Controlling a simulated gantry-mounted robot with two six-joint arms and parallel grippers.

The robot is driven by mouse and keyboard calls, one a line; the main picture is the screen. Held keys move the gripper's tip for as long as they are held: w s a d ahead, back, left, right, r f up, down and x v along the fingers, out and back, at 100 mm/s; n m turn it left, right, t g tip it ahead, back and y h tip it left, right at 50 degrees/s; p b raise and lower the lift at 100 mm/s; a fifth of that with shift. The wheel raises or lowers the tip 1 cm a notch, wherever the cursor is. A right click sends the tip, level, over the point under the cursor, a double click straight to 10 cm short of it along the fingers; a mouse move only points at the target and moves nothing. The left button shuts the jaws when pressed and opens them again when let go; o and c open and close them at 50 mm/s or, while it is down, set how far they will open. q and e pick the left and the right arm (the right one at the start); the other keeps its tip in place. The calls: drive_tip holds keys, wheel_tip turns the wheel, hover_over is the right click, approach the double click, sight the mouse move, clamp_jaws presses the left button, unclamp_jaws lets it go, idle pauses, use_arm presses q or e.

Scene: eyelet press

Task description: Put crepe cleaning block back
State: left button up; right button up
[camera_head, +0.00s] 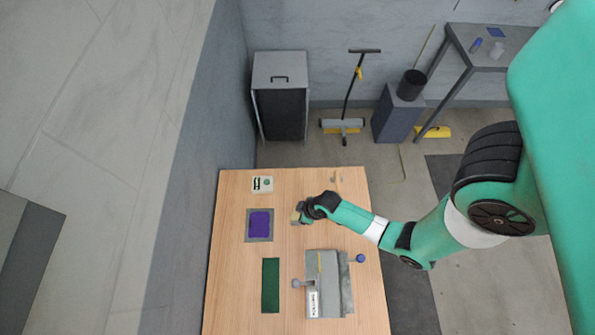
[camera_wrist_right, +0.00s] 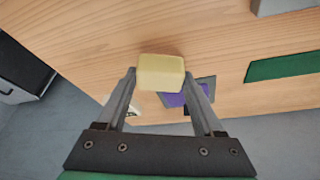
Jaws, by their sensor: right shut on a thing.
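The crepe cleaning block (camera_wrist_right: 161,72) is a pale yellow block with rounded edges. My right gripper (camera_wrist_right: 160,78) is shut on it, with one finger on each side. In the head view my right gripper (camera_head: 304,212) is over the middle of the wooden table, and only a small tan part of the block (camera_head: 296,217) shows at its tip. I cannot tell the exact height of the block above the table. My left gripper is not in view.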

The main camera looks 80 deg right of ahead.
sight(298, 216)
wheel_tip(298, 216, down, 4)
drive_tip(key=shift+w+d+r+b, duration=0.15)
drive_tip(key=shift+b, duration=0.55)
drive_tip(key=shift+r, duration=0.1)
drive_tip(key=shift+f, duration=0.25)
drive_tip(key=o, duration=1.3)
drive_tip(key=shift+r, duration=0.1)
drive_tip(key=p+v, duration=0.4)
drive_tip(key=v, duration=0.3)
drive_tip(key=shift+r, duration=0.4)
